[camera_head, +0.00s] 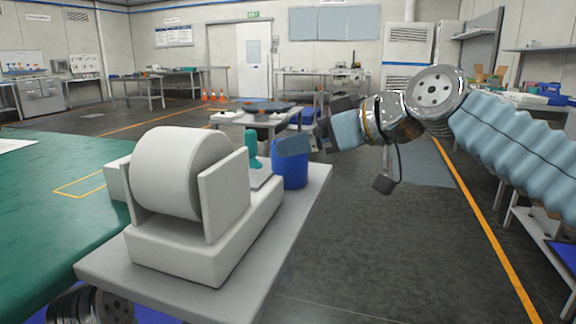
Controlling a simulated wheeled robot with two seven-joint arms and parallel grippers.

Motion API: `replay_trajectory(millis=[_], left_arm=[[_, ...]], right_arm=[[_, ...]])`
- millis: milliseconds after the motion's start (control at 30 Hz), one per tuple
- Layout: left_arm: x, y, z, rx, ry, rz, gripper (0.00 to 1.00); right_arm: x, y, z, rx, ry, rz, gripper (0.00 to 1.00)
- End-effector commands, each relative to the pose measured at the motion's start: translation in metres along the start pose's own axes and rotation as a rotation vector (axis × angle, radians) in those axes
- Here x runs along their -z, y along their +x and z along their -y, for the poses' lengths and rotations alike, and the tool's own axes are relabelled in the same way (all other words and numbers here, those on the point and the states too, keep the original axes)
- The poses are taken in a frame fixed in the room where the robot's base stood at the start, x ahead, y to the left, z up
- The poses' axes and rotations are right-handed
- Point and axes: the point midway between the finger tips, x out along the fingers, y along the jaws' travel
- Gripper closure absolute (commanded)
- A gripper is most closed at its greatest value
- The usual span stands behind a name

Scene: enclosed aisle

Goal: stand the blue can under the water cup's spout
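A blue can (290,174) stands upright near the back right corner of a light grey table. My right gripper (292,146) comes in from the right and overlaps the can's upper part in the picture. I cannot tell whether its fingers are open, shut or touching the can. My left gripper is out of view.
The white device fills much of the grey table (180,297). Behind it is another table (262,123) with dark items on it. A side bench (525,97) with items stands at the right. The floor right of the grey table is clear.

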Motion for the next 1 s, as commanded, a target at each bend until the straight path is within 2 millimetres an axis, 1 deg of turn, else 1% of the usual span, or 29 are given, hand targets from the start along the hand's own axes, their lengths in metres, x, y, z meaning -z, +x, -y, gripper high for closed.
replay_trajectory(millis=[33, 167, 233, 400, 500, 600, 767, 867, 1000], left_arm=[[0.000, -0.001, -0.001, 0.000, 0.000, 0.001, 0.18], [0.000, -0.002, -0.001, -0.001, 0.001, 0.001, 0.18], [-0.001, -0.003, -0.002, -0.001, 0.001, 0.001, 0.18], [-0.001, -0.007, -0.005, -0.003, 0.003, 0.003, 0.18], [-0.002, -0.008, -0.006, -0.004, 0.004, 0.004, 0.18], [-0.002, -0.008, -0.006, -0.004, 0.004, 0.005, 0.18], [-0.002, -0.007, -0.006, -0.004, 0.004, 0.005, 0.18], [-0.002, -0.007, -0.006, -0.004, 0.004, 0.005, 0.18], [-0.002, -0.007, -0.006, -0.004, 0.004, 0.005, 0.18]], right_arm=[[0.001, 0.007, 0.001, 0.002, 0.000, 0.000, 0.03], [0.000, 0.016, 0.001, 0.000, 0.000, 0.000, 0.03], [0.000, 0.024, 0.001, 0.001, 0.000, 0.001, 0.03], [0.000, 0.052, 0.003, 0.002, 0.000, 0.001, 0.03], [-0.001, 0.063, 0.003, 0.000, 0.000, 0.001, 0.03], [-0.001, 0.067, 0.002, -0.001, 0.000, -0.001, 0.03], [-0.001, 0.067, 0.002, -0.001, 0.000, -0.001, 0.03], [-0.001, 0.067, 0.002, -0.001, 0.000, -0.001, 0.17], [-0.001, 0.067, 0.002, -0.001, 0.000, -0.001, 0.39]])
